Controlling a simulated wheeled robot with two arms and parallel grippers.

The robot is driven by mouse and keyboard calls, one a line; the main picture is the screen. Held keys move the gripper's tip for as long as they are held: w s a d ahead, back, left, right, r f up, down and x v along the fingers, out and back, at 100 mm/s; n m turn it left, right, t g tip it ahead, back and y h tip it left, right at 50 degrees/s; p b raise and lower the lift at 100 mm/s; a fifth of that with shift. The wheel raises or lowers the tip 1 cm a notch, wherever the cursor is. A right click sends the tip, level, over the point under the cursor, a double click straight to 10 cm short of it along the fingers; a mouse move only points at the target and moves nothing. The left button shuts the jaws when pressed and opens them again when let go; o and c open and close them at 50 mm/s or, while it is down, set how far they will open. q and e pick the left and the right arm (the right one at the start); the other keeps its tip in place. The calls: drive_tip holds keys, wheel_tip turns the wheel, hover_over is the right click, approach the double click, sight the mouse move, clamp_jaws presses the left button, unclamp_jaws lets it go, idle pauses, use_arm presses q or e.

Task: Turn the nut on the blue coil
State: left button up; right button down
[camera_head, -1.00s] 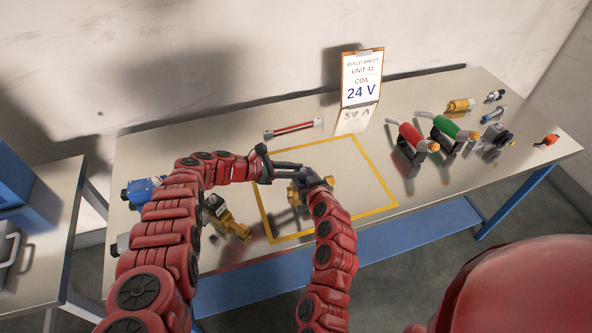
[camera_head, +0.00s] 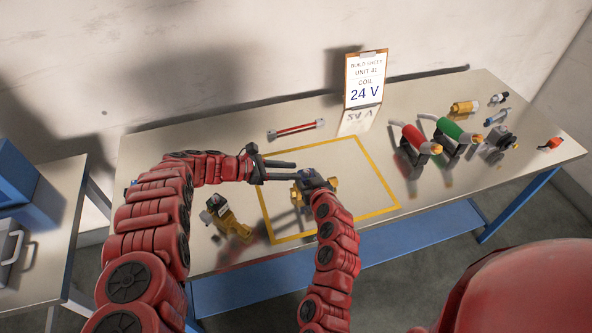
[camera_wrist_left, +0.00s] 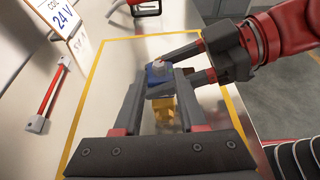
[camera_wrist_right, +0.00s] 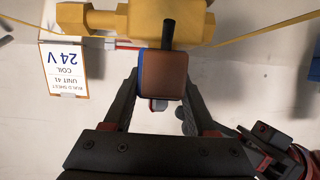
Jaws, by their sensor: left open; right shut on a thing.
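The blue coil (camera_wrist_left: 159,74) sits on a brass-yellow valve body (camera_wrist_left: 167,113) inside the yellow outline. A pale grey nut (camera_wrist_left: 158,64) shows on its top in the left wrist view. My right gripper (camera_head: 307,182) is shut on the coil's sides. In the right wrist view the coil (camera_wrist_right: 165,74) shows a brown face and a blue edge between the fingers, with the valve body (camera_wrist_right: 95,20) beyond. My left gripper (camera_head: 295,171) is open, and its fingers point at the coil from the left. Whether they touch the nut I cannot tell.
A second brass valve (camera_head: 232,226) with a dark top lies left of the outline. A red-striped bar (camera_head: 296,129) and the 24 V build sheet (camera_head: 364,80) are behind. Red (camera_head: 413,138) and green (camera_head: 455,131) cylinders stand right. Bare table lies between the outline and them.

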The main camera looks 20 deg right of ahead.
use_arm(q)
drive_tip(key=v, duration=0.9)
